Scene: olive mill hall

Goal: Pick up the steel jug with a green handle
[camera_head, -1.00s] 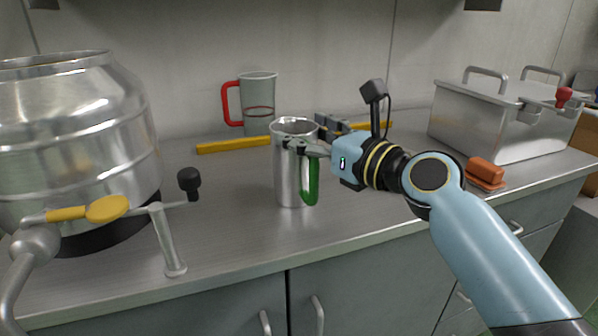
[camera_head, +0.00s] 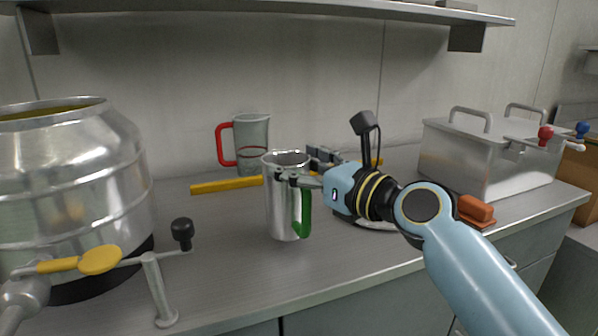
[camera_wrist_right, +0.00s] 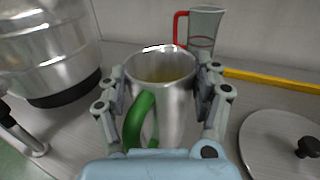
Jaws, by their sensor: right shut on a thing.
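The steel jug with a green handle (camera_head: 283,205) is upright in front of my right gripper (camera_head: 298,167). That gripper is shut on the jug's body near the rim, with a finger on each side. In the right wrist view the jug (camera_wrist_right: 172,100) stands between the fingers (camera_wrist_right: 163,92). Its green handle (camera_wrist_right: 137,120) points toward the palm, and something yellowish shows inside. The jug looks slightly raised from the counter, but its base is hard to judge. My left gripper is not in view.
A jug with a red handle (camera_head: 251,138) stands behind, near a yellow bar (camera_head: 226,185). A large steel drum (camera_head: 60,185) and a yellow lever (camera_head: 100,260) are left. A lid (camera_head: 385,224), orange brush (camera_head: 476,210) and steel box (camera_head: 465,155) are right. A shelf (camera_head: 250,10) hangs above.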

